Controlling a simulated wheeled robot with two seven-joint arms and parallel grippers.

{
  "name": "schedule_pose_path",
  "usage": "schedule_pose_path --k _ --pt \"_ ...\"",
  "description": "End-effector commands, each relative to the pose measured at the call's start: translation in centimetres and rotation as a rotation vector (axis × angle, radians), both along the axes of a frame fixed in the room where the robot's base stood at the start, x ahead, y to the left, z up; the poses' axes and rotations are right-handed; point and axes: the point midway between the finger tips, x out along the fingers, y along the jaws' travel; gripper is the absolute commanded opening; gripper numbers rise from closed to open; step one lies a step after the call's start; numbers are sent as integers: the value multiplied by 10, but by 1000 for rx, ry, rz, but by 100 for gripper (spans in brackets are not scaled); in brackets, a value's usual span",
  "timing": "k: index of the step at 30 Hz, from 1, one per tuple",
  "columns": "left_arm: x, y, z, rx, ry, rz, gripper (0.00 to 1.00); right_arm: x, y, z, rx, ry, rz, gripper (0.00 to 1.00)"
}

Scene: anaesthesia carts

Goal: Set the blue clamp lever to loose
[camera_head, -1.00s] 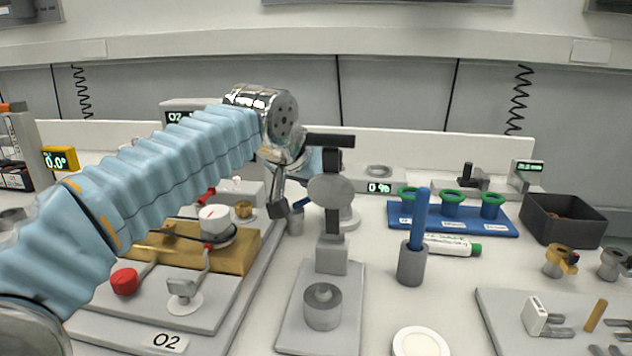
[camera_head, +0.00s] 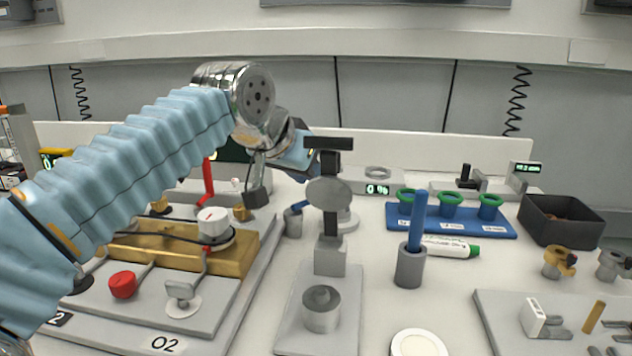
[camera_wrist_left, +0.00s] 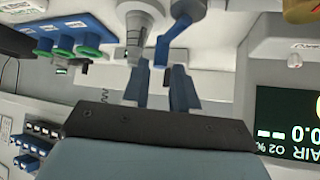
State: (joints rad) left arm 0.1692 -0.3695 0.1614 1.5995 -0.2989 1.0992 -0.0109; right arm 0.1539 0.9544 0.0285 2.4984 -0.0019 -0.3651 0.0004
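The blue clamp lever (camera_head: 301,205) shows as a small blue arm on top of a grey post (camera_head: 292,222), beside the pole stand in the head view. In the left wrist view the lever (camera_wrist_left: 167,44) has a round blue hub and a bent arm. The arm's end is just ahead of my left fingertips, about in line with the gap between them. My left gripper (camera_wrist_left: 156,82) is open and empty. My right gripper is not in view.
The pole stand (camera_head: 330,255) with a black crossbar is close right of the lever. A brass block (camera_head: 150,252) with a white knob (camera_head: 213,224) lies on the O2 plate to the left. A blue rack (camera_head: 450,222) with green rings and a dark bin (camera_head: 562,220) are further right.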

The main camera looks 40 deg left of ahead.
Motion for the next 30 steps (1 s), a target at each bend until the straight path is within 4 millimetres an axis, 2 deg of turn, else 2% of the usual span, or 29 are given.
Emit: schedule_pose_path --k 1,6,12,23,27,30 --pt "-10 -1 11 0 -4 0 28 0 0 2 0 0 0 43" --pt "-38 -4 41 1 -5 0 28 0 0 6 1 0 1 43" --pt "-60 -7 61 0 -2 -1 28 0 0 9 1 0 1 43" --pt "-66 -7 66 0 0 -1 28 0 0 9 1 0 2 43" --pt "-65 -7 63 -32 -2 20 44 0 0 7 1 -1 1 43" --pt "-60 -8 54 -177 -12 116 44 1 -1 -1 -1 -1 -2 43"
